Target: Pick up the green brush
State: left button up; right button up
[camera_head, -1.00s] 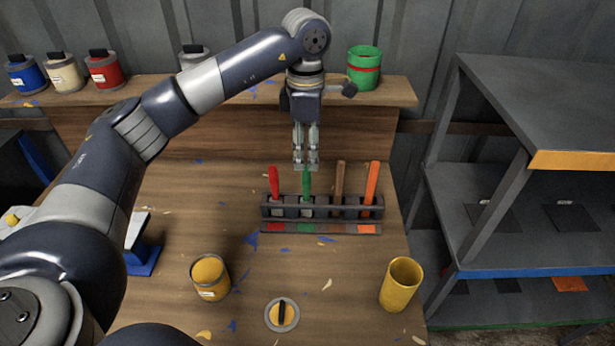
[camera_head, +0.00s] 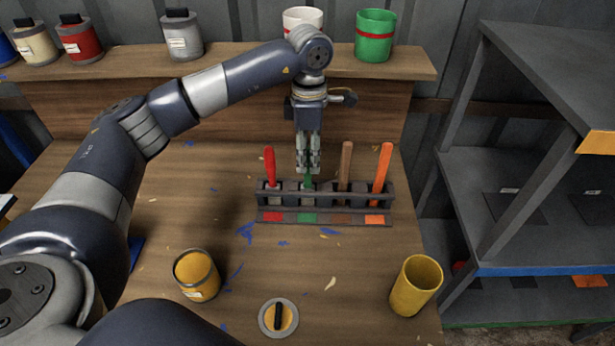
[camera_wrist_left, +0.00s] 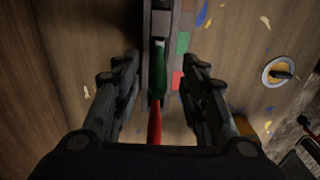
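The green brush (camera_head: 308,184) stands upright in the second slot from the left of a dark brush rack (camera_head: 330,214). My left gripper (camera_head: 308,170) points straight down over it, with its fingers around the upper part of the handle. In the left wrist view the green handle (camera_wrist_left: 160,72) lies between the two open fingers (camera_wrist_left: 160,85), with a visible gap on each side. The fingers hide the handle's top in the head view. My right gripper is not in view.
A red brush (camera_head: 270,165) stands close left of the green one; brown (camera_head: 346,165) and orange (camera_head: 382,166) brushes stand to the right. A yellow paint can (camera_head: 197,276), its lid (camera_head: 278,318) and a yellow cup (camera_head: 415,286) are in front. A shelf with cans runs behind.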

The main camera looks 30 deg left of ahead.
aim_at(307, 186)
pick_arm(q)
jog(key=shift+f, duration=0.65)
notch_tip(307, 186, down, 4)
jog(key=shift+a+r+p, duration=0.15)
jog(key=shift+p, duration=0.7)
jog(key=shift+f, duration=0.5)
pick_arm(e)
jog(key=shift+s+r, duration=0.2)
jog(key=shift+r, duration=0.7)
pick_arm(q)
grip_shut()
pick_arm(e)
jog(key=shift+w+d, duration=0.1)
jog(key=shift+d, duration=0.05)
